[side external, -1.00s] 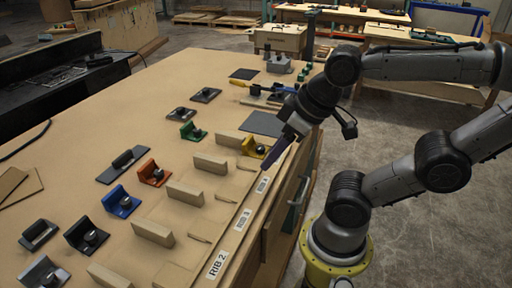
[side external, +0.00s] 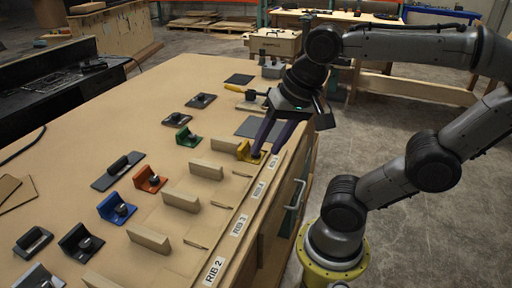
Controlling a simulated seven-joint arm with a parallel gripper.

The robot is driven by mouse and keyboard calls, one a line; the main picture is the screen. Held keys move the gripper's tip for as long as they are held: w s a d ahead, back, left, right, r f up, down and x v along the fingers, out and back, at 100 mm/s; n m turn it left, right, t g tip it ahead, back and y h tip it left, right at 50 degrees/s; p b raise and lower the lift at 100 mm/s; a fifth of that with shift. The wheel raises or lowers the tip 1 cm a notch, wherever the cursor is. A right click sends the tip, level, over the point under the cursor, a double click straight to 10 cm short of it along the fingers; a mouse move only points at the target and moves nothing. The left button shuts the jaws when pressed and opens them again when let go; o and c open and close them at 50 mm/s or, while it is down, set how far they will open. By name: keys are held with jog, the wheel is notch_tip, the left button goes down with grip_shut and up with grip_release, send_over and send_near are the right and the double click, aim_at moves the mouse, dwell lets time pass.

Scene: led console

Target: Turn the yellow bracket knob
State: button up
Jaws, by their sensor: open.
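The yellow bracket (side external: 243,151) stands at the right side of the bench top, near the labelled edge strip. Its knob is mostly hidden by my fingers. My gripper (side external: 263,153) is open and points down, with two long dark purple fingers. Its fingertips are right at the yellow bracket's knob side; whether they touch the knob, I cannot tell.
A row of similar brackets runs toward the front left: green (side external: 188,138), orange (side external: 150,180), blue (side external: 116,208) and black (side external: 80,243). Wooden blocks (side external: 206,169) stand between them and the edge strip. A yellow-handled tool (side external: 235,88) lies behind.

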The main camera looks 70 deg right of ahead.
jog(key=w+d+r+m+g, duration=0.35)
jog(key=w+d+m, duration=0.6)
jog(key=m, duration=0.65)
jog(key=shift+m+g, duration=0.55)
jog(key=shift+m, duration=0.15)
jog(key=d+f, duration=0.1)
jog(key=f, duration=0.4)
jog(key=d+f, duration=0.2)
jog(key=f, duration=0.3)
jog(key=s+d+f, duration=0.1)
jog(key=f, duration=0.4)
jog(key=shift+s+d+f, duration=0.1)
jog(key=shift+d+f, duration=0.2)
jog(key=shift+f, duration=0.05)
grip_shut()
